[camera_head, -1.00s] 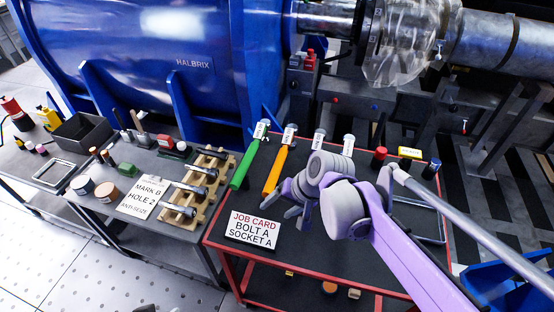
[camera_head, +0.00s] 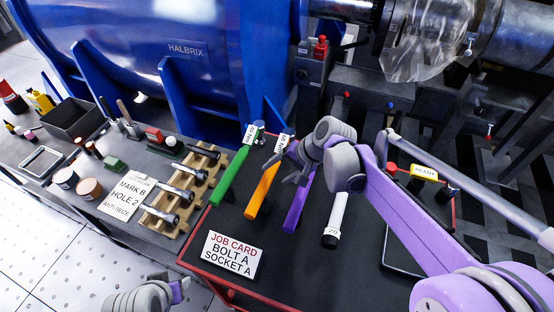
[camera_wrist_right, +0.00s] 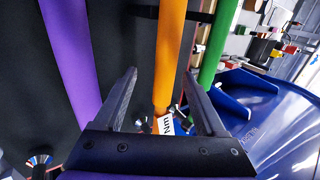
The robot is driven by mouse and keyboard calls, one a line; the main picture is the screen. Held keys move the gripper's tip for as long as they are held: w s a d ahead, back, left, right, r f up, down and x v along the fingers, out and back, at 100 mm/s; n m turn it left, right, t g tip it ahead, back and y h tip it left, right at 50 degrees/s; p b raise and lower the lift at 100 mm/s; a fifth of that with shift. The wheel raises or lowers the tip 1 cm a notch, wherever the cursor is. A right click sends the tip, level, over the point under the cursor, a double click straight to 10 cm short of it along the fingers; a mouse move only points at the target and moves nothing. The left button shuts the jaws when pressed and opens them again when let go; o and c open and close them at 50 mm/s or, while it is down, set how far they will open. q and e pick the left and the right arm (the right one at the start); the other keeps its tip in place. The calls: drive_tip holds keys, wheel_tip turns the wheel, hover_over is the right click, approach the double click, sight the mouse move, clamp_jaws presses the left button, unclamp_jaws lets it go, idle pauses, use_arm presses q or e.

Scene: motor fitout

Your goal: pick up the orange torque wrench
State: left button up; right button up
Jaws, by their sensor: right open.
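The orange torque wrench (camera_head: 262,190) lies on the dark top of the red-edged cart, between a green wrench (camera_head: 230,176) and a purple wrench (camera_head: 299,204). My right gripper (camera_head: 285,168) is open and empty above its upper end, near the white tag. In the right wrist view, the orange wrench (camera_wrist_right: 169,50) runs between the two spread fingers of my right gripper (camera_wrist_right: 162,85). Whether the fingers reach down beside it I cannot tell. Part of my left gripper (camera_head: 178,290) shows at the bottom edge; its fingers are not clear.
A white wrench with a black grip (camera_head: 335,220) lies right of the purple one. A job card (camera_head: 232,253) stands at the cart's front left. The bench on the left holds a wooden rack (camera_head: 183,190) of sockets and a sign (camera_head: 127,195). The blue motor (camera_head: 190,60) rises behind.

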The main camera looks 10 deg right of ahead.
drive_tip(key=x, duration=0.7)
drive_tip(key=shift+w+a+f+b, duration=0.1)
drive_tip(key=shift+w+a+b, duration=0.2)
drive_tip(key=shift+a, duration=0.1)
drive_tip(key=shift+s, duration=0.1)
drive_tip(key=shift+c, duration=0.3)
clamp_jaws()
idle(0.6)
